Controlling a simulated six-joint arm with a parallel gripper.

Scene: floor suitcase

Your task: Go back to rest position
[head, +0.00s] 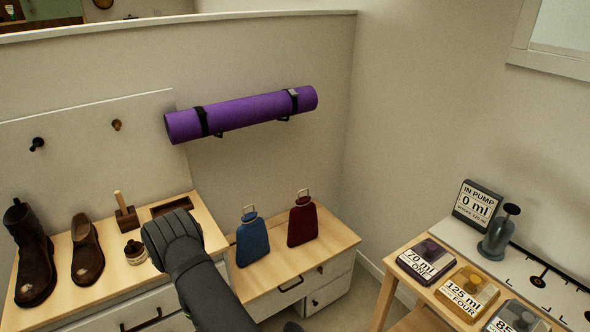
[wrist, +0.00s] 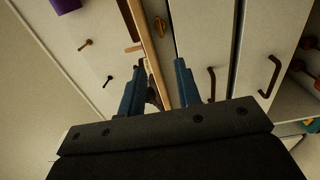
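My gripper (wrist: 159,64) shows in the wrist view as two blue fingers that stand apart. It is open, with nothing visibly held between the tips. A dark shape shows behind the left finger, and I cannot tell what it is. The wooden edge of a cabinet top and pale drawer fronts lie beyond the fingers. In the head view my dark arm (head: 190,262) reaches up from the bottom edge in front of the drawers. The fingers cannot be made out there.
Blue (head: 252,240) and red (head: 302,222) bottles stand on the lower cabinet. A purple roll (head: 241,114) hangs on the wall. A right-hand table holds labelled blocks (head: 427,261) and a pump (head: 497,236).

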